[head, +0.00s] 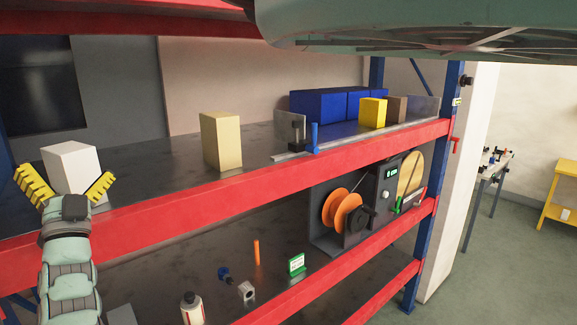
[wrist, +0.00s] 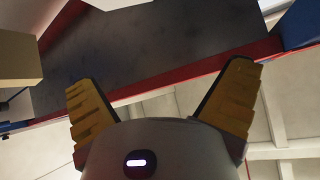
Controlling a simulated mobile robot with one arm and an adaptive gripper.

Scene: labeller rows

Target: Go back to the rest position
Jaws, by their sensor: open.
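My gripper (head: 65,173) is at the far left of the head view, its yellow fingers spread wide and nothing held between them. A white box (head: 72,165) stands upright on the upper shelf behind it and shows between the fingers; whether they touch it cannot be told. In the wrist view the gripper (wrist: 160,78) is also open, with a dark panel edged in red (wrist: 170,50) beyond the fingers. A tan block (wrist: 20,65) shows there at the upper left, apart from the fingers.
The upper shelf has a red front beam (head: 250,180). On it stand a cream box (head: 221,140), blue bins (head: 318,105) and a yellow box (head: 372,112). Below are an orange-spool device (head: 347,212) and a white bottle (head: 192,308). Open floor (head: 500,260) lies to the right.

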